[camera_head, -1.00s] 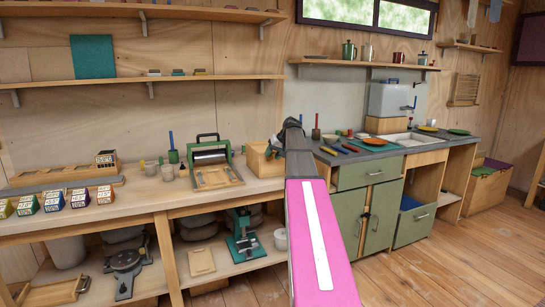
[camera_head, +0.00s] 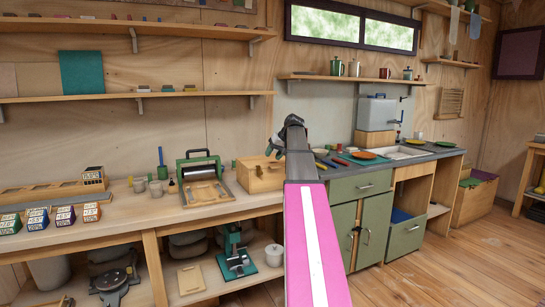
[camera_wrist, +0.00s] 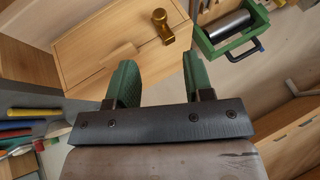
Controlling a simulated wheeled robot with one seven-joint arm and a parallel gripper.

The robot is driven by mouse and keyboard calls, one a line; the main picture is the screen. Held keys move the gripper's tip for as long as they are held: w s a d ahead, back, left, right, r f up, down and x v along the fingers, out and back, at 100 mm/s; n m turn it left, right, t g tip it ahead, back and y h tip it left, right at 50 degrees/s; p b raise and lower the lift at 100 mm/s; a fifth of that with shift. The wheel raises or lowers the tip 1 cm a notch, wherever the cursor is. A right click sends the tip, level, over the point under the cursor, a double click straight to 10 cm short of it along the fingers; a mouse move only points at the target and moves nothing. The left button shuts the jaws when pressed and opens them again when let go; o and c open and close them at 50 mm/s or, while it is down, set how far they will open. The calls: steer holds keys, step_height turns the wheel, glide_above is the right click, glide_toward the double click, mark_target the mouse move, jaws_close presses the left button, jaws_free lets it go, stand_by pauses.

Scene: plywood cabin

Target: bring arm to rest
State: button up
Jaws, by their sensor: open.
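My gripper (camera_wrist: 159,62) is open in the wrist view, its two green fingers well apart with nothing between them. In the head view my gripper (camera_head: 285,138) is a dark shape at the end of my outstretched pink and grey arm, above the right side of a wooden box (camera_head: 260,177) on the workbench. The wrist view shows the wooden box (camera_wrist: 95,45) beyond the fingers, with a brass knob (camera_wrist: 162,25) on it. The fingers look apart from the box. My arm hides part of the bench behind it.
A green-framed roller press (camera_head: 200,170) stands left of the box; it also shows in the wrist view (camera_wrist: 228,28). Several labelled blocks (camera_head: 65,215) stand at the bench's left. A counter (camera_head: 440,150) with plates and a sink is at right. Shelves (camera_head: 120,95) run along the wall. Open floor (camera_head: 450,260) lies front right.

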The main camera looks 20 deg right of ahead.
steer(key=s+a+f+g+h, duration=0.1)
steer(key=s+a+f, duration=0.3)
steer(key=f, duration=0.5)
steer(key=s+a+f+g, duration=0.1)
steer(key=s+a+f, duration=0.2)
steer(key=a+f, duration=0.5)
steer(key=s+a+f+g+h, duration=0.1)
steer(key=s+a+f, duration=0.25)
steer(key=f, duration=0.65)
steer(key=s+a+f+g+h, duration=0.1)
steer(key=s+a+f, duration=0.5)
steer(key=s+f, duration=0.3)
steer(key=s+a+f+g+h, duration=0.1)
steer(key=s+a+f, duration=0.5)
steer(key=s+f, duration=0.3)
steer(key=shift+s+a+n+g, duration=0.2)
steer(key=shift+s+n+g, duration=0.15)
steer(key=shift+s, duration=0.2)
